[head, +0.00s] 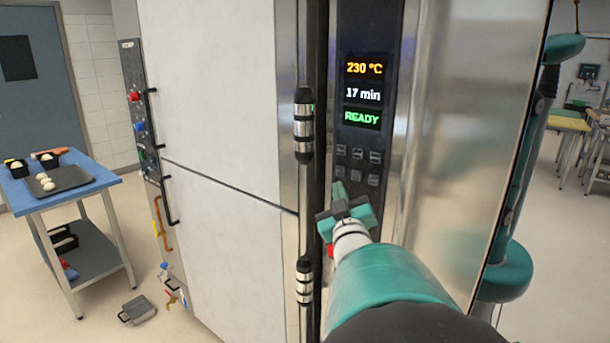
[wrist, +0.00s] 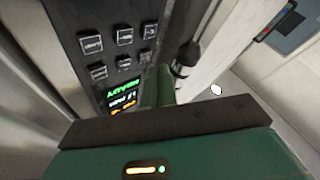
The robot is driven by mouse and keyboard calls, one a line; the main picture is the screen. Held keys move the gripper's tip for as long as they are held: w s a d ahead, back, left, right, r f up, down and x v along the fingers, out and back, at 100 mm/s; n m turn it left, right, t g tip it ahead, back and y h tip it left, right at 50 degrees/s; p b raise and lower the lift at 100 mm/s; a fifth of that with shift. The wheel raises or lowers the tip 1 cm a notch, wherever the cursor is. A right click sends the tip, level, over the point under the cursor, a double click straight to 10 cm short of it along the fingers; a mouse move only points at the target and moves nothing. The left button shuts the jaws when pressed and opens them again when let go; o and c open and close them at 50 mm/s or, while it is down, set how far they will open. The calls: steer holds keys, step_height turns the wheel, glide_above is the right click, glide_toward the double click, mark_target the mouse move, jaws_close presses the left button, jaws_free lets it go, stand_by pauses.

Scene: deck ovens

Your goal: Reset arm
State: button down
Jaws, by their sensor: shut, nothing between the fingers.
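My gripper (head: 341,190) is shut and empty at the end of my teal-and-grey arm, in front of the lower part of the oven's dark control panel (head: 370,25). Its fingers also show in the wrist view (wrist: 162,84), beside the panel. The panel's display (head: 363,93) reads 230 °C, 17 min and READY. Rows of small buttons (head: 357,157) lie below it, close above my gripper in the head view. A red part (head: 330,251) shows just below my gripper, partly hidden. I cannot tell whether my gripper touches the panel.
The tall pale oven door (head: 220,90) stands left of the panel, with dark-and-chrome hinges (head: 303,125). A blue-topped table (head: 107,178) with a dark tray stands at the left. A small grey box (head: 137,310) lies on the floor. Steel cladding (head: 465,130) is close on the right.

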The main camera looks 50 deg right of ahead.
stand_by(0.3)
steer(key=w+a+f+g+y, duration=0.1)
steer(key=w+a+f+y, duration=0.15)
steer(key=a, duration=0.45)
steer(key=w+a+f+g+y, duration=0.2)
steer(key=a+y, duration=0.1)
steer(key=a, duration=0.3)
steer(key=w+a+f+g+y, duration=0.1)
steer(key=w+a+f+y, duration=0.15)
steer(key=a, duration=0.45)
steer(key=s+a+f+n+g+y, duration=0.1)
steer(key=s+a+f+g+y, duration=0.2)
steer(key=s+a, duration=0.3)
steer(key=s+a+f+n+g+y, duration=0.1)
steer(key=s+a+f+g+y, duration=0.2)
steer(key=s+a, duration=0.4)
steer(key=a, duration=0.6)
steer(key=shift+s+a+f+n, duration=0.2)
steer(key=shift+n, duration=0.2)
steer(key=shift+d, duration=0.25)
